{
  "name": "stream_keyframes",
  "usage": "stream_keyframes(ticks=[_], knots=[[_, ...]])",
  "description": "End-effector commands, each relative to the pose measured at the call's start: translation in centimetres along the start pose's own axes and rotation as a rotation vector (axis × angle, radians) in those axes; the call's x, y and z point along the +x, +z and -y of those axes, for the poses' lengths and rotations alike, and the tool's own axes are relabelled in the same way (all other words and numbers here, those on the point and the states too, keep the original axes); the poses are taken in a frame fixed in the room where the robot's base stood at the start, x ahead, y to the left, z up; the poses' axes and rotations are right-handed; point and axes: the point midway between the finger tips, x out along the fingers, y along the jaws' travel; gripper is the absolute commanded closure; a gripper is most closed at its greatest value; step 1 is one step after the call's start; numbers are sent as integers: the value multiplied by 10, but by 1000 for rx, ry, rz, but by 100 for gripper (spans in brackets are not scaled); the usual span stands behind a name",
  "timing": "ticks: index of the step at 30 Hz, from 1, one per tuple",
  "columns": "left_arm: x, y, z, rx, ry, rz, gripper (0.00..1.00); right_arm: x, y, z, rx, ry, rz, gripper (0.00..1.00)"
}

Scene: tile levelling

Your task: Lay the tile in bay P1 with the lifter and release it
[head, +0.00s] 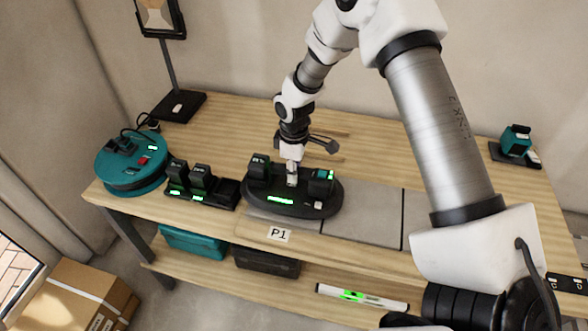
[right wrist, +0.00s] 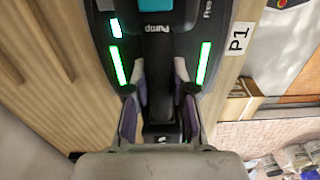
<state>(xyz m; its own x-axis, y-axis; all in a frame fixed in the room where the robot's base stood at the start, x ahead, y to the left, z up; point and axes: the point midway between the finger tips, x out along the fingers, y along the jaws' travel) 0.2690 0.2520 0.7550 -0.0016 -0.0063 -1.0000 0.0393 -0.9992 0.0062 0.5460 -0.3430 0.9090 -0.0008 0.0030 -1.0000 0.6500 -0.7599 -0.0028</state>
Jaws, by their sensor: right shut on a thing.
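The lifter (head: 312,206) is a black oval device with green lights and a teal pump part (head: 322,180). It stands over the bay marked by the P1 label (head: 279,235). A grey tile (head: 262,214) shows as a strip along the lifter's front edge; the rest is hidden under it, and I cannot tell whether it lies fully flat. My right gripper (head: 291,178) comes down from above and is shut on the lifter's handle. In the right wrist view its fingers (right wrist: 160,112) close on both sides of the dark handle, between two lit green bars. My left gripper is not in view.
Grey tiles (head: 362,213) lie right of P1. A teal cable reel (head: 130,175) and a battery charger (head: 212,200) stand left; a lamp base (head: 180,106) is behind. A teal levelling device (head: 516,140) sits far right. A spirit level (head: 385,301) lies on the lower shelf.

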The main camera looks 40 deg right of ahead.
Motion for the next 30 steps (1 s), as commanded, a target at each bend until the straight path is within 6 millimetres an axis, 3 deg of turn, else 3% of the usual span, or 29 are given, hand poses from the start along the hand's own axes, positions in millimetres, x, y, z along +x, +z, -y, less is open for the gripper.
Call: stream_keyframes(ticks=[12,13,15,25,30], knots=[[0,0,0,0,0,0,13,0,-1,-1,0,3,-3,100],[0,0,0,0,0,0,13,0,-1,-1,0,3,-3,73],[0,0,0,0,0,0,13,0,-1,-1,0,3,-3,48],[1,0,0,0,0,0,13,1,0,0,0,-1,1,47],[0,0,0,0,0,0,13,-24,-1,0,0,3,-3,47]])
